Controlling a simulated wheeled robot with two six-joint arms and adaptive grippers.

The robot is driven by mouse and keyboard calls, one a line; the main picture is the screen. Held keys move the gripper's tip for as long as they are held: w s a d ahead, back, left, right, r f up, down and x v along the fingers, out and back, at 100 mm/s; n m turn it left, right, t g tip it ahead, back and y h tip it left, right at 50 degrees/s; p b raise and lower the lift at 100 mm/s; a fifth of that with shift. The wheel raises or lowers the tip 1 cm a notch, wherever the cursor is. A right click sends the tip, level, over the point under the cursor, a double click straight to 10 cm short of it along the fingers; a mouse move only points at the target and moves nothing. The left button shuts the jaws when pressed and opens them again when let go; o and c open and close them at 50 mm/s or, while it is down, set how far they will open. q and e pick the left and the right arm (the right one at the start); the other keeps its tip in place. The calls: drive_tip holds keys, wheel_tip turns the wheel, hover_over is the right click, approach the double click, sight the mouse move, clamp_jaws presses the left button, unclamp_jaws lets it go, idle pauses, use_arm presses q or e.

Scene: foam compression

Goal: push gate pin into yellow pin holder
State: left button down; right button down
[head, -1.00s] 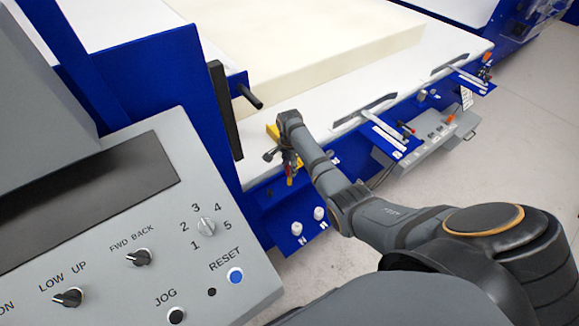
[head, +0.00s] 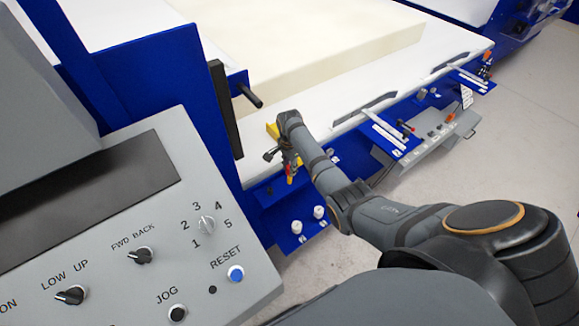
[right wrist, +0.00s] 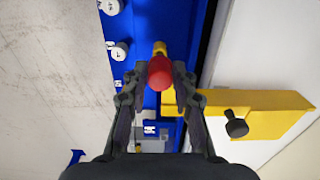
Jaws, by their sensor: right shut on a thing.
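A red gate pin (right wrist: 160,73) sits between the fingers of my right gripper (right wrist: 160,80) in the right wrist view, with the fingers closed on its sides. A small yellow piece, which looks like the yellow pin holder (right wrist: 160,47), shows just beyond the red end. I cannot tell how deep the pin sits in it. In the head view my right gripper (head: 289,163) is at the blue machine's front edge, and a little red and yellow show below the wrist. The fingers partly hide the pin. My left gripper is not in view.
A yellow bracket (right wrist: 265,103) with a black knob (right wrist: 236,126) lies right of the fingers. White knobs (head: 297,227) stand on a blue ledge below. A grey control panel (head: 120,225) fills the left. A cream foam block (head: 330,55) lies on the white bed. Open floor is at right.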

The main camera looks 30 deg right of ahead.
drive_tip(key=shift+f+b, duration=0.85)
drive_tip(key=shift+f, duration=0.7)
drive_tip(key=c, duration=1)
unclamp_jaws()
drive_tip(key=shift+r+p, duration=3.05)
drive_tip(key=shift+p, duration=0.2)
drive_tip(key=shift+r, duration=0.15)
wheel_tip(320, 180, up, 12)
